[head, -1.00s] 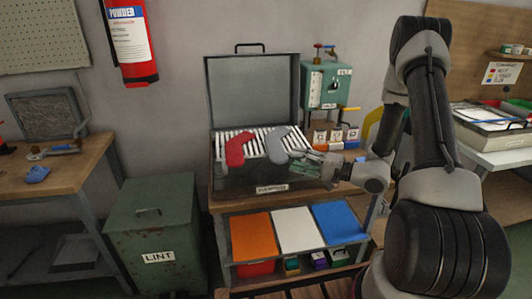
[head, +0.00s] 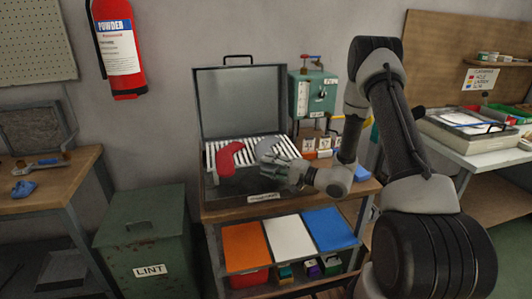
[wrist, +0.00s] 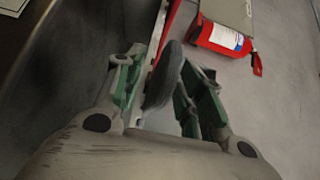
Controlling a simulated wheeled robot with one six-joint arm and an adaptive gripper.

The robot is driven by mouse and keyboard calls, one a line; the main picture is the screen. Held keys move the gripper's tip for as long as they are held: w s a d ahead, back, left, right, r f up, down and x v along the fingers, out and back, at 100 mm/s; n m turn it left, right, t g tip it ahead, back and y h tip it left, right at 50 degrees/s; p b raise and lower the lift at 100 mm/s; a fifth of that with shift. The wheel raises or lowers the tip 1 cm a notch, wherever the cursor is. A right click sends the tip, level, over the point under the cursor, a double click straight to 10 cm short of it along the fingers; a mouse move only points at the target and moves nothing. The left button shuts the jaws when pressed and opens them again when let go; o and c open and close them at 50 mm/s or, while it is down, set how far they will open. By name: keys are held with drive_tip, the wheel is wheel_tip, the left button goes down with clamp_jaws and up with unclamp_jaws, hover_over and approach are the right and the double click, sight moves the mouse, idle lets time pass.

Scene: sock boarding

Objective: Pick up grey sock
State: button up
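The grey sock (head: 268,149) stands in the slatted rack of the open case, right of the red sock (head: 231,157). My gripper (head: 276,168) is in front of and just below the grey sock, and partly overlaps it in the head view. In the wrist view the grey sock (wrist: 164,76) shows as a dark edge-on shape between the two green fingers of my gripper (wrist: 163,88). The fingers look apart, with narrow gaps beside the sock. Its lower end is hidden by the gripper.
The case's raised lid (head: 242,103) stands behind the rack. A green gauge box (head: 318,95) and small labelled boxes (head: 312,143) are close on the right. A lint bin (head: 147,240) stands lower left. Orange, white and blue panels (head: 290,237) lie on the shelf below.

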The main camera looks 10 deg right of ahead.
clamp_jaws()
